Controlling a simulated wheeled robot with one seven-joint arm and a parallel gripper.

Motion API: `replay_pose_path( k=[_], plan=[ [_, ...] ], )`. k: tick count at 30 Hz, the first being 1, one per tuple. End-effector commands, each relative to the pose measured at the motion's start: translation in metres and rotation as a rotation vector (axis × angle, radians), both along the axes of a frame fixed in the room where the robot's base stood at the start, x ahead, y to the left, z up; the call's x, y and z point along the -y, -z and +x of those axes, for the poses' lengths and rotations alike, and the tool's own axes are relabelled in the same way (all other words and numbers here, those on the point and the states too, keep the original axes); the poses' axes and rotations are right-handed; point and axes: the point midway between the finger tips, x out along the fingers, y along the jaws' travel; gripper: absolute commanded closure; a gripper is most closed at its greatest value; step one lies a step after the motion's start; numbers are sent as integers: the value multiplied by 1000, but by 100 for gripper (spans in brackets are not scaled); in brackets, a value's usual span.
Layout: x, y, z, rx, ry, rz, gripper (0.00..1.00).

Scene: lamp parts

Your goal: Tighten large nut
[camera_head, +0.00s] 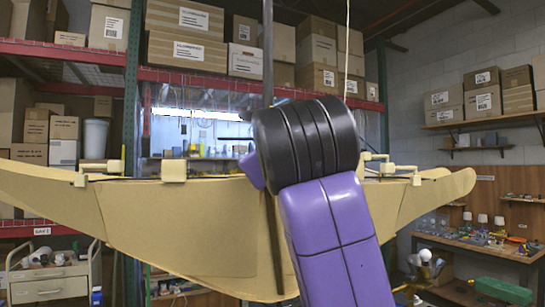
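A large tan, boat-shaped lamp body (170,225) spans the view, with upturned tips at left and right. A dark vertical rod (268,60) rises above it, and a thin dark bar (275,245) shows in front of its lower middle. Small cream blocks (174,170) with thin rods sit along its top edge. My purple and black arm covers the middle right of the lamp body. My gripper is not visible; it may be behind the arm. I cannot make out the large nut.
Red-beamed shelves (215,78) with cardboard boxes stand behind. A cream cart (50,280) is at lower left. A workbench (480,246) with small lamps and parts is at right, near a green case (503,291). A thin cord (347,50) hangs from above.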

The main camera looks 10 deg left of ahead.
Motion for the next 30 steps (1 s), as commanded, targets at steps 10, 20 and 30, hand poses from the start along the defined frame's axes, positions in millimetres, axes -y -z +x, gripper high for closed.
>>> replay_pose_path(
  k=[10, 20, 30],
  plan=[
    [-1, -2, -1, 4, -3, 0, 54],
    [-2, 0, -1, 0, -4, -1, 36],
    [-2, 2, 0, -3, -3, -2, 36]
  ],
)
